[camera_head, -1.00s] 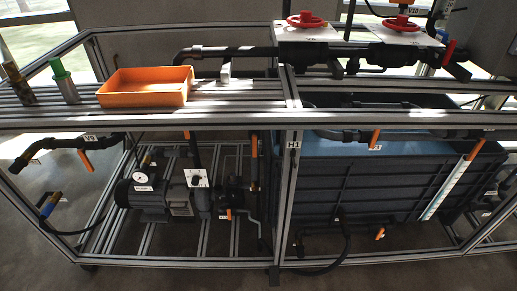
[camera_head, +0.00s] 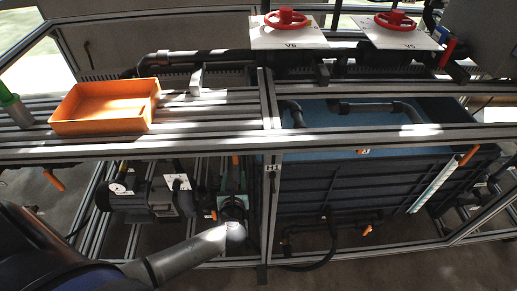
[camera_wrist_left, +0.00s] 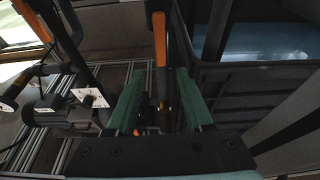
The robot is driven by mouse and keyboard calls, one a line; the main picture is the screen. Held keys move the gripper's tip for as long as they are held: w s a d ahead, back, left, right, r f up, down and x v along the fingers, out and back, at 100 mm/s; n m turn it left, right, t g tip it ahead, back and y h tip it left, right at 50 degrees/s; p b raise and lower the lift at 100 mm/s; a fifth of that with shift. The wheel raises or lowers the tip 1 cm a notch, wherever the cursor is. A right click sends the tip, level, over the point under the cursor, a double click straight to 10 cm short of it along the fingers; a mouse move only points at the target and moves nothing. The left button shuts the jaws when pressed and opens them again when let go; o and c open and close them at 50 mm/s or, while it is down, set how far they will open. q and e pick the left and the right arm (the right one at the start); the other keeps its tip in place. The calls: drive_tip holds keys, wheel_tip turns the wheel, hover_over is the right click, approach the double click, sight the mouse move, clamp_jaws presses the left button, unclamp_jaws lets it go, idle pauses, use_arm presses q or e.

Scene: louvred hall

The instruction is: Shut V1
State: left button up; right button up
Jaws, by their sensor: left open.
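My left gripper (camera_head: 233,185) has come in low at the left of the dark tank and is open, with green fingers. In the left wrist view the fingers (camera_wrist_left: 160,98) stand apart on either side of a dark vertical pipe. An orange lever handle (camera_wrist_left: 160,40) on that pipe points up, in line with it. The same orange handle shows small in the head view (camera_head: 235,160), just above the fingers. I cannot read a V1 label on this valve. Whether the fingers touch the handle is not clear. My right gripper is not in view.
The rack's front rail (camera_head: 200,148) and an upright labelled H1 (camera_head: 271,200) are close to my left gripper. The pump (camera_head: 145,198) stands to its left, the tank (camera_head: 335,195) to its right. An orange tray (camera_head: 105,106) and red handwheels (camera_head: 287,18) are above.

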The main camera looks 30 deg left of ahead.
sight(235, 159)
use_arm(q)
drive_tip(key=b+x, duration=0.6)
drive_tip(key=x, duration=0.2)
drive_tip(key=shift+w+a+f, duration=0.1)
drive_tip(key=shift+w+a, duration=0.1)
drive_tip(key=shift+w, duration=0.15)
drive_tip(key=shift+r, duration=0.25)
drive_tip(key=shift+x, duration=0.75)
clamp_jaws()
idle(0.6)
